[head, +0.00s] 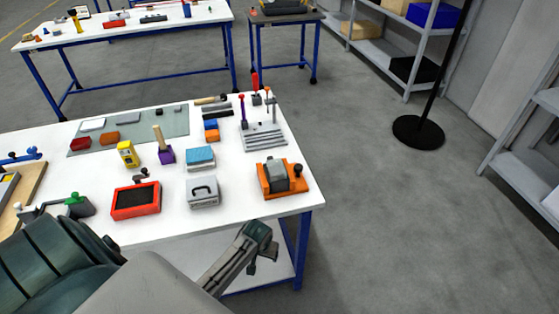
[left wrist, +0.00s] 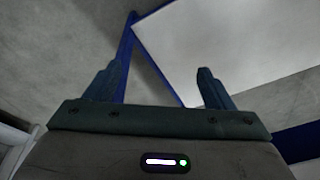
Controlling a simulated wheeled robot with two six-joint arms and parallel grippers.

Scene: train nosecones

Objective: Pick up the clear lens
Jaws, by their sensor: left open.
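A pale, whitish flat piece (head: 92,125) lies on the grey-green mat (head: 172,127) at the back left of the near white table. It looks like the clear lens, but it is too small to be sure. A red piece (head: 80,143), an orange piece (head: 110,136) and a greyish piece (head: 135,117) lie on the same mat. My left gripper (head: 263,262) is low by the table's front edge, far from the mat. In the left wrist view it (left wrist: 160,72) is open with nothing between its fingers. My right gripper is not in view.
The near white table (head: 235,182) holds a red-framed box (head: 136,200), a grey case (head: 203,193), an orange device (head: 282,178) and a yellow bottle (head: 127,155). A blue table leg (head: 302,250) stands right of my left gripper.

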